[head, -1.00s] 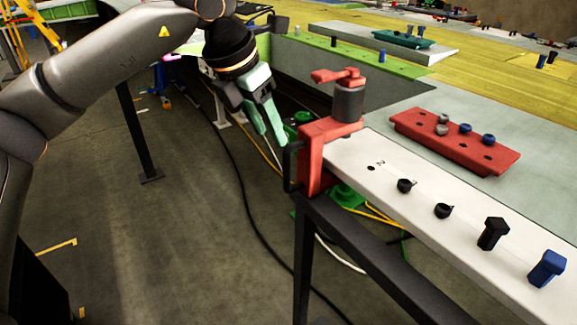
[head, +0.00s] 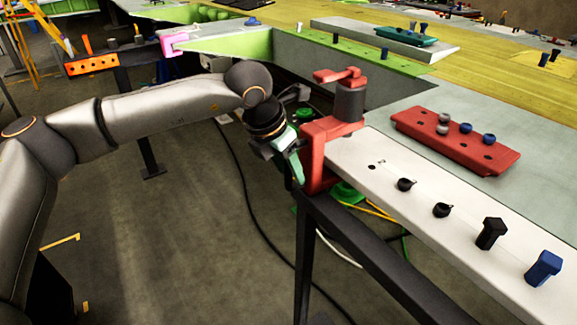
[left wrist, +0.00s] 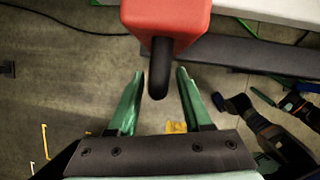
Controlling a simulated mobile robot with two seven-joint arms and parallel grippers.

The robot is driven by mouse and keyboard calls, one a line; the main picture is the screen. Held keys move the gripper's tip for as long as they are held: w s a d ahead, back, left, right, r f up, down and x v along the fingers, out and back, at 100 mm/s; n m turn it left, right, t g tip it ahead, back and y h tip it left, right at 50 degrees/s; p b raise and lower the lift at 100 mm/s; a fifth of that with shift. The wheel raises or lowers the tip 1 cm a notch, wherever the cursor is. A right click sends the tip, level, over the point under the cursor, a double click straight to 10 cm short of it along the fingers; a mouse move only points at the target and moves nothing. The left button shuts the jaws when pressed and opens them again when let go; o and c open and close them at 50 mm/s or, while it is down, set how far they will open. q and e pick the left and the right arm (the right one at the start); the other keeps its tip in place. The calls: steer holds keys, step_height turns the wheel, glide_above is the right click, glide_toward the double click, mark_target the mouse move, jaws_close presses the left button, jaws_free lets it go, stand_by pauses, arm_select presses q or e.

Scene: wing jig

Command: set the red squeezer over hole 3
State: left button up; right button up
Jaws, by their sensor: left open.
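The red squeezer (head: 316,150) is clamped around the near left end of the white strip (head: 350,153), with a dark grey cylinder and a red lever on top. Its red body (left wrist: 165,20) and black handle (left wrist: 159,72) show in the left wrist view. My left gripper (head: 297,172) is at the squeezer's left side, its green fingers open. In the left wrist view, the handle reaches between the open fingertips (left wrist: 160,74), with a gap on both sides. A hole (head: 371,167) marked 2 lies right of the squeezer. I cannot make out a mark 3. My right gripper is out of view.
Black fittings (head: 405,184), a black peg (head: 491,233) and a blue peg (head: 544,268) stand along the strip. A red block (head: 455,143) with several small pins lies behind it. A dark frame (head: 375,260) supports the strip. Open floor lies to the left.

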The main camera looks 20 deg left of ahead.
arm_select(q)
jaws_close()
stand_by(1.4)
